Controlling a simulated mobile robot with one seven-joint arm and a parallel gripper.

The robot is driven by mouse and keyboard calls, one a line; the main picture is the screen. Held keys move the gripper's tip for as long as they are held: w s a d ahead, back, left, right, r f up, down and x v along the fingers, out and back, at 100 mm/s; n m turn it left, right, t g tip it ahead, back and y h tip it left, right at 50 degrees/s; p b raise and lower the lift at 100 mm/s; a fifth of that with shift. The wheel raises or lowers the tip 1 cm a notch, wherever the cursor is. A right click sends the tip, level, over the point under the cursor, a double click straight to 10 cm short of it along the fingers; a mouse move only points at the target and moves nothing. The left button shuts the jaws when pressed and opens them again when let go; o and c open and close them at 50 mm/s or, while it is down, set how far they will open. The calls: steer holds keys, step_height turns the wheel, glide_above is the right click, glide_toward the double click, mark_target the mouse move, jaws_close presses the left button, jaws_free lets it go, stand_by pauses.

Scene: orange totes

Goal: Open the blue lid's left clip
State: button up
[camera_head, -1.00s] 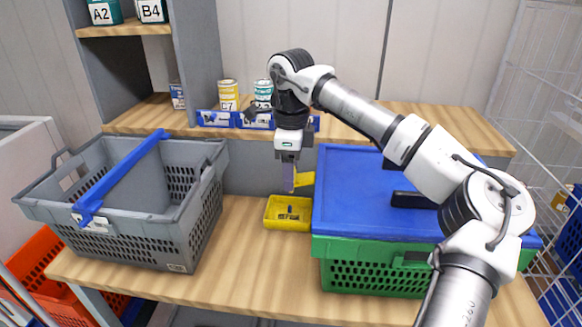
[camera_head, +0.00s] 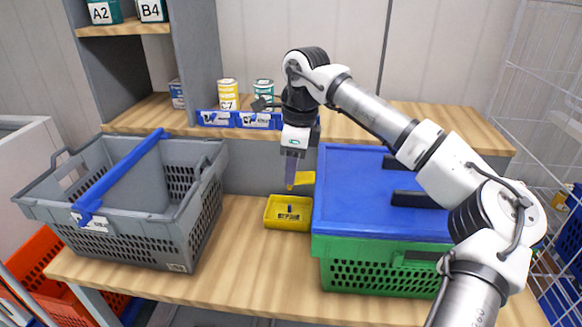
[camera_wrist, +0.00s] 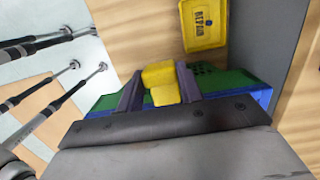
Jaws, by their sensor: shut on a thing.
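The blue lid (camera_head: 350,185) lies on a green crate (camera_head: 375,276) at the right of the bench. Its yellow left clip (camera_head: 302,180) sticks out from the lid's left side. My gripper (camera_head: 291,186) points down at this clip, with its tips at the clip's outer end. In the wrist view, my gripper (camera_wrist: 160,88) has the yellow clip (camera_wrist: 161,80) between its two grey fingers, shut on it. The green crate (camera_wrist: 230,80) shows behind the fingers. My arm covers part of the lid's right side.
A small yellow bin (camera_head: 289,212) stands just left of the crate, below my gripper. A grey basket (camera_head: 190,222) with a blue bar stands at the left. Cans, such as a yellow one (camera_head: 228,94), stand on the back shelf. The bench front is clear.

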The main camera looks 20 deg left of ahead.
mark_target(306, 176)
steer(key=y, duration=0.1)
steer(key=d+y+b, duration=0.1)
steer(key=r+g+y, duration=0.1)
steer(key=shift+w+d+y, duration=0.15)
steer(key=shift+w+y, duration=0.1)
steer(key=shift+y, duration=0.15)
steer(key=shift+w+d+r+g+y+b, duration=0.1)
steer(key=shift+d+r+g+y+b, duration=0.2)
steer(key=shift+y+b, duration=0.4)
steer(key=shift+w+d+r+g+y+b, duration=0.1)
steer(key=shift+d+r+g+y+b, duration=0.2)
steer(key=shift+y, duration=0.6)
steer(key=o, duration=1)
steer(key=shift+f, duration=0.1)
steer(key=shift+d, duration=0.1)
steer(key=v, duration=1.3)
steer(key=shift+d+r+b, duration=0.2)
steer(key=shift+d+b, duration=0.1)
steer(key=shift+d, duration=0.05)
